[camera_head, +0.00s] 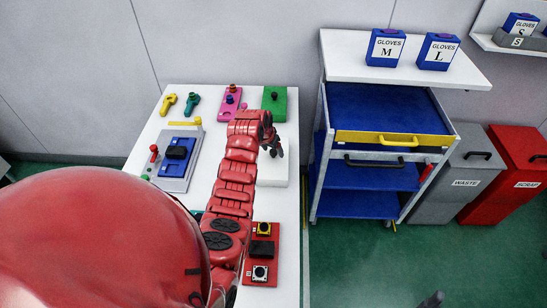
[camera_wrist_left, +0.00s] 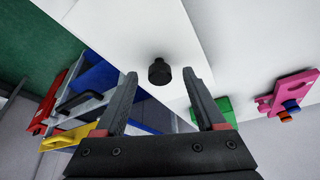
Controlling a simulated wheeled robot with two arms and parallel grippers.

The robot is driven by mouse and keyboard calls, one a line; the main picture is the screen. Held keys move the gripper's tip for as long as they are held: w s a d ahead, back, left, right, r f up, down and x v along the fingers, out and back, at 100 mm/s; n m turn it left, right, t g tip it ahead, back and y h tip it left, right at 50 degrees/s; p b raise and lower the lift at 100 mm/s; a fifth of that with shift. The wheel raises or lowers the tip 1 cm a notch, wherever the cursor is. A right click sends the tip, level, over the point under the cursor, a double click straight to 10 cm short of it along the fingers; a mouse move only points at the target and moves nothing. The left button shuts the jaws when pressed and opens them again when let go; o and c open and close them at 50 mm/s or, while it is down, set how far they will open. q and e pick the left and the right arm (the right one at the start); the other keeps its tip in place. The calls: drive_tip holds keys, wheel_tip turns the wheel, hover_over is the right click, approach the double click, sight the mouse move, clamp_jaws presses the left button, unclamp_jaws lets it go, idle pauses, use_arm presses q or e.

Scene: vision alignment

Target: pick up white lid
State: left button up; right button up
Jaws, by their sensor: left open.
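The white lid (camera_wrist_left: 185,25) is a flat white panel with a black knob (camera_wrist_left: 159,72) standing on it, seen in the left wrist view. In the head view a white block-like shape (camera_head: 274,172) lies at the table's right edge, partly behind my left gripper (camera_head: 273,148). In the left wrist view my left gripper (camera_wrist_left: 160,75) is open and empty. The knob appears between its two fingertips; I cannot tell how far apart in depth they are. My right gripper is not clearly in view.
The white table (camera_head: 140,160) also holds a blue-and-grey fixture (camera_head: 178,160), a pink plate (camera_head: 229,104), a green block (camera_head: 275,102) and a red button panel (camera_head: 264,255). A blue-shelved cart (camera_head: 375,130) stands close on the right. Grey (camera_head: 455,180) and red (camera_head: 515,175) bins stand beyond it.

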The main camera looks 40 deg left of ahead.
use_arm(q)
clamp_jaws()
idle(0.3)
idle(1.1)
